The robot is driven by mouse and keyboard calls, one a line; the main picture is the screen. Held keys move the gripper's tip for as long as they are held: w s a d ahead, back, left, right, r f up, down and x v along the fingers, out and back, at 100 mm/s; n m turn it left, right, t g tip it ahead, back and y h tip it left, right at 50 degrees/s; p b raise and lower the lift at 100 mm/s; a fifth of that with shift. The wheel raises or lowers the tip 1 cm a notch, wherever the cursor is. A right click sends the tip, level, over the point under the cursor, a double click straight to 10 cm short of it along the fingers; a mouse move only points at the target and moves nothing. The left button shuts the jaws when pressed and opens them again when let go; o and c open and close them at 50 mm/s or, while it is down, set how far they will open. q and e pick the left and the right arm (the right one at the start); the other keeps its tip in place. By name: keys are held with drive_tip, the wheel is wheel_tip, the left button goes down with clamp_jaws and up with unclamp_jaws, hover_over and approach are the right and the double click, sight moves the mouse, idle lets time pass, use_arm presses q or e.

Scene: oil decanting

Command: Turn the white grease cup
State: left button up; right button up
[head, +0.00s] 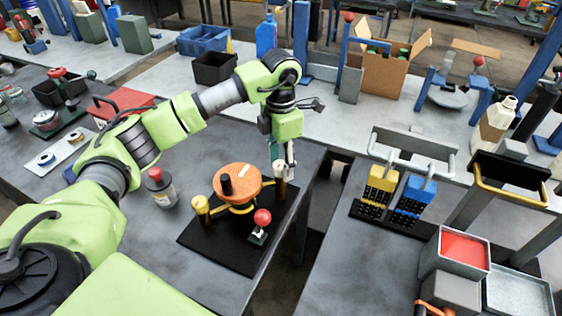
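A black base plate (225,250) on the dark table carries a round orange disc (240,181) with a black knob, a yellow cup (201,204) on a post, and a small red ball-topped lever (262,218). At its back right stands a dark brown post with a white cup (279,168) on top, which looks like the white grease cup. My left gripper (287,160) points down right at this cup, its fingers close beside or around it. The fingers are small and partly overlap the cup, so I cannot tell whether they grip it. My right gripper does not show.
A bottle with a red cap (161,188) stands left of the base plate. Across the gap are yellow (377,191) and blue (412,199) racks and a grey bin with red contents (463,250).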

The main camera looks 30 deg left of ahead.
sight(281, 163)
use_arm(q)
wheel_tip(281, 163, up, 12)
idle(0.6)
idle(0.4)
